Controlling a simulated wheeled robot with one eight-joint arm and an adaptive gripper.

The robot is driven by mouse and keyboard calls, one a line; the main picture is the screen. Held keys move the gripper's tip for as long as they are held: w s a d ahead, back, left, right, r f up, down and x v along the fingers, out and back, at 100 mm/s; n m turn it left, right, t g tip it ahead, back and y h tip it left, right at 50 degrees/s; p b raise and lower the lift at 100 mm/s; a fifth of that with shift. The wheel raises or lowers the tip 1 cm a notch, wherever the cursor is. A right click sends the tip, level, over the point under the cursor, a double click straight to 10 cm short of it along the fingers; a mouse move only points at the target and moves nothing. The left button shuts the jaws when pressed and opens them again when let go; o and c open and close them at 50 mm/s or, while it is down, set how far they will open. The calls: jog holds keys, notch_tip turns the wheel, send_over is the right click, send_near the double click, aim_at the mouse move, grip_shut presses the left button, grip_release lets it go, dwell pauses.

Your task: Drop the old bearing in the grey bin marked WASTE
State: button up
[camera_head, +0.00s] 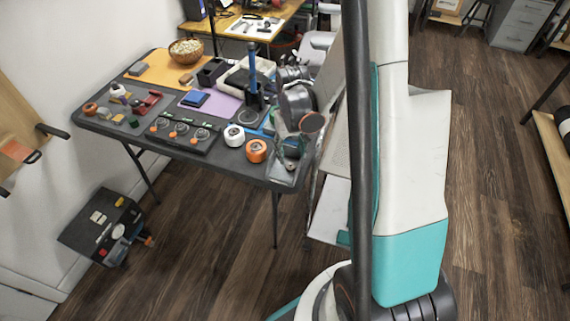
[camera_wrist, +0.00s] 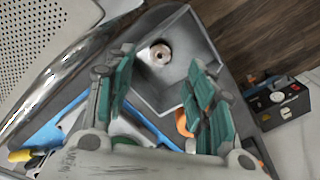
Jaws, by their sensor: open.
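A small round ring with a coppery centre, which looks like the old bearing (camera_wrist: 161,53), lies inside a grey open-topped bin (camera_wrist: 205,40). In the head view the bin (camera_head: 283,181) stands at the near right corner of the table, and the bearing (camera_head: 291,167) shows small in it. I cannot read any WASTE mark. My gripper (camera_wrist: 158,68) is open and empty above the bin, its teal fingers spread to either side of the bearing and apart from it. In the head view my gripper (camera_head: 293,146) hangs over the bin, partly hidden by my arm.
White and orange rolls (camera_head: 256,151) stand left of the bin. A dark panel with dials (camera_head: 181,133), a purple mat (camera_head: 216,108) and a wooden bowl (camera_head: 186,52) are on the table.

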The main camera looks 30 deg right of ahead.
notch_tip(320, 180, up, 12)
dwell(0.6)
